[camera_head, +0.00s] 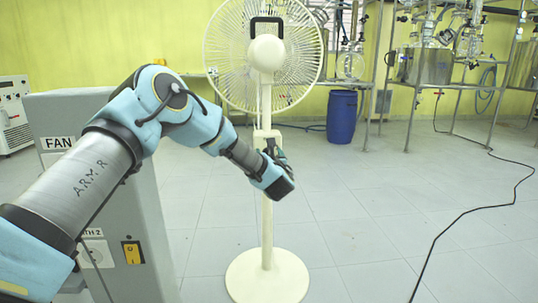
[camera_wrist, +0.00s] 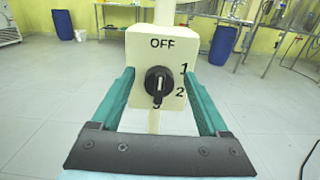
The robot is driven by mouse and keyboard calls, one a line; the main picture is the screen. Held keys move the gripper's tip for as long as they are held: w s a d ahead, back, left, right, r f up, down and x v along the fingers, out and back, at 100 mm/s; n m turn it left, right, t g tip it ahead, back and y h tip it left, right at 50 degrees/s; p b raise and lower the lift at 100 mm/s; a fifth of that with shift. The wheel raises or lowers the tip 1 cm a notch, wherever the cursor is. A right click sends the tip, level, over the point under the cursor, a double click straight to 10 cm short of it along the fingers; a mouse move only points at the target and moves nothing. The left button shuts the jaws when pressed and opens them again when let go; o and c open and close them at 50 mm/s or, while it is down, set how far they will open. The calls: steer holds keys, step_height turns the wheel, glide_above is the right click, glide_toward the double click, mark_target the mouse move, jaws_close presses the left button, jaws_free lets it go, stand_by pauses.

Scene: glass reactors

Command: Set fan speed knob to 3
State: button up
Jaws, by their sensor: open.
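The fan (camera_head: 265,53) is a cream pedestal fan, seen from behind in the head view. In the wrist view its control box (camera_wrist: 171,57) faces me, marked OFF at the top, 1 and 2 down the right side, and a partly hidden 3 at the bottom. The black fan speed knob (camera_wrist: 158,82) sits in the middle of the box.
A grey cabinet (camera_head: 125,195) labelled FAN with a yellow switch (camera_head: 133,252) stands at the left. A blue drum (camera_head: 341,116) and metal reactor frames stand behind. A black cable (camera_head: 455,222) lies on the floor at the right. The floor around the fan's round base (camera_head: 267,279) is otherwise clear.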

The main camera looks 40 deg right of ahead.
jaws_close()
stand_by(0.7)
